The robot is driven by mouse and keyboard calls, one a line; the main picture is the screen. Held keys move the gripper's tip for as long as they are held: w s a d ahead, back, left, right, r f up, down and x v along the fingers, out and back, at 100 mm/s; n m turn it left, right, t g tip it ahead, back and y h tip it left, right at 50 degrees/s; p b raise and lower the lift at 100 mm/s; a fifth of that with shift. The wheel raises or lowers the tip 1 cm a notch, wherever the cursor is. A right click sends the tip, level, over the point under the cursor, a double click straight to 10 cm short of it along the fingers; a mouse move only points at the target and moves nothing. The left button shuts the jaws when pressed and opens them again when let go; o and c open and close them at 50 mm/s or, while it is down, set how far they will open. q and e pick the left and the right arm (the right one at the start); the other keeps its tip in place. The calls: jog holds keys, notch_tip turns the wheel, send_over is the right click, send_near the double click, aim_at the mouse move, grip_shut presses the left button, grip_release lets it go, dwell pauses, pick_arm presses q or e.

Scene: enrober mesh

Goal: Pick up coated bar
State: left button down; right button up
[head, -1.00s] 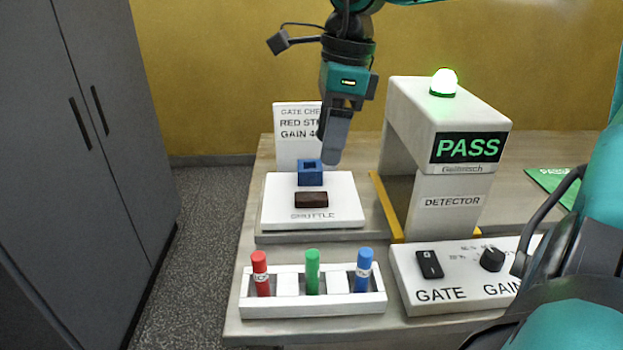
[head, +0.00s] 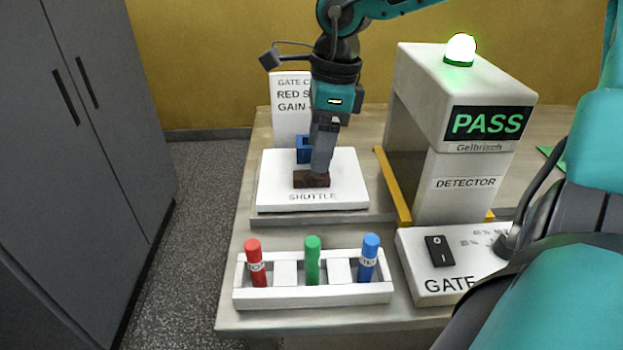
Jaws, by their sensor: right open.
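The coated bar (head: 311,182), a small dark brown block, lies on the white shuttle plate (head: 347,187) in the head view. My right gripper (head: 319,168) points down directly over the bar, with its fingertips at the bar's top and back side. It is open, though the gap between the fingers does not show from here. The fingers hide part of the bar's back edge, and I cannot tell whether they touch it. My left gripper is not in view.
A blue block (head: 303,150) stands behind the bar on the shuttle. The detector arch (head: 465,195) with a yellow strip stands to the right, showing PASS. A rack (head: 312,295) with red, green and blue sticks and a control box (head: 420,265) are in front.

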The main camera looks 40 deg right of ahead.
aim_at(311, 179)
jog(key=f, duration=0.3)
jog(key=a+f, duration=0.1)
jog(key=shift+w+f, duration=0.35)
jog(key=c, duration=0.9)
